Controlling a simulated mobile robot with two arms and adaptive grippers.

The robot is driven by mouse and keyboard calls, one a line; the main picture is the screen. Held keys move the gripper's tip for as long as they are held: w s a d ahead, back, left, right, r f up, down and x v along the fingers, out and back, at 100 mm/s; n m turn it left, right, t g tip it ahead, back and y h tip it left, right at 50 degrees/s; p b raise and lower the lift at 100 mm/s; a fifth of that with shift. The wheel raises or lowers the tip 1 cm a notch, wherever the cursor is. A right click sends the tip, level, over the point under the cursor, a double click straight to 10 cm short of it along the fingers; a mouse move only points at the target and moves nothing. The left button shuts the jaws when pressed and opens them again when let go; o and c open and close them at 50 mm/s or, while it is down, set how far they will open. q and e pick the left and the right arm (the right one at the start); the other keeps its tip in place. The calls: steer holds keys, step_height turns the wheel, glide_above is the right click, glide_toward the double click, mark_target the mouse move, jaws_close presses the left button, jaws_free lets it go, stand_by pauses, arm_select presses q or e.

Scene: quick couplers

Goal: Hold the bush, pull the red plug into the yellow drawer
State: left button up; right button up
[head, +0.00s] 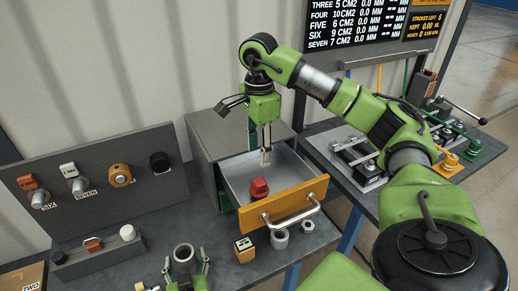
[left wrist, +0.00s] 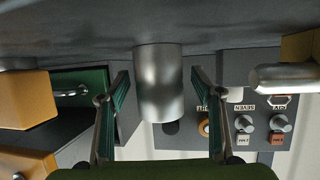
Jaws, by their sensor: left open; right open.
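The yellow-fronted drawer (head: 285,202) is pulled out of its grey cabinet, and a red plug (head: 259,187) lies inside it. My right gripper (head: 266,157) points down over the drawer, above and apart from the plug. It is open, with nothing seen in it. A grey hollow cylinder, which looks like the bush (head: 183,253), stands at the front of the bench. My left gripper (head: 187,262) is open around it. In the left wrist view the metal bush (left wrist: 160,85) is between the two fingers, with gaps on both sides.
A panel (head: 105,172) with several plugs and knobs stands at the left, with a low block (head: 98,250) before it. A side bench with valves (head: 360,160) is at the right.

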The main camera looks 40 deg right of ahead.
arm_select(q)
steer(key=v, duration=1.2)
steer(key=shift+f, duration=0.1)
steer(key=shift+s, duration=0.1)
